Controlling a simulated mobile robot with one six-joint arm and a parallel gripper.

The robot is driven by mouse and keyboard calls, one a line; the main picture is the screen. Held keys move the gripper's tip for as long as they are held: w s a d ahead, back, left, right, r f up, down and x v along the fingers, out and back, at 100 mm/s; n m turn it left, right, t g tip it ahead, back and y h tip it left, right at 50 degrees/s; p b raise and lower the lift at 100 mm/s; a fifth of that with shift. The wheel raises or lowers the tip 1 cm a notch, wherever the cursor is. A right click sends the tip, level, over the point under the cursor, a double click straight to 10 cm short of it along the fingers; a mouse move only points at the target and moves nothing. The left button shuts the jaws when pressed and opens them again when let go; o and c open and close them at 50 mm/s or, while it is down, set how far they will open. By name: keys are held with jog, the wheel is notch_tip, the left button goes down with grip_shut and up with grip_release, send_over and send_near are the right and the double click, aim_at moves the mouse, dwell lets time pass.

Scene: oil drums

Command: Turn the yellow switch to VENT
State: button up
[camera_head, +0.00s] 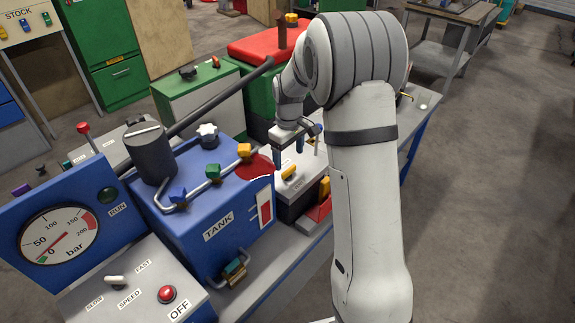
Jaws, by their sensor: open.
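A yellow switch (289,172) sits on top of a light grey box (303,184), to the right of the blue TANK unit. Small lettering is on the box near the switch, too small to read. My gripper (289,153) is open, with blue fingertips pointing down just above and behind the switch in the picture. I see nothing between the fingers. I cannot tell whether a finger touches the switch. My arm covers the area to the right of the box.
The blue TANK box (217,228) with pipe and coloured valve handles stands left of the switch box. A red-and-yellow part (322,205) lies close on its right. A pressure gauge (60,233) and a panel with a red OFF button (166,294) are at lower left.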

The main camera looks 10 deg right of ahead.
aim_at(289, 169)
notch_tip(289, 169, down, 5)
jog(key=shift+f, duration=0.1)
dwell(0.3)
jog(key=c, duration=1)
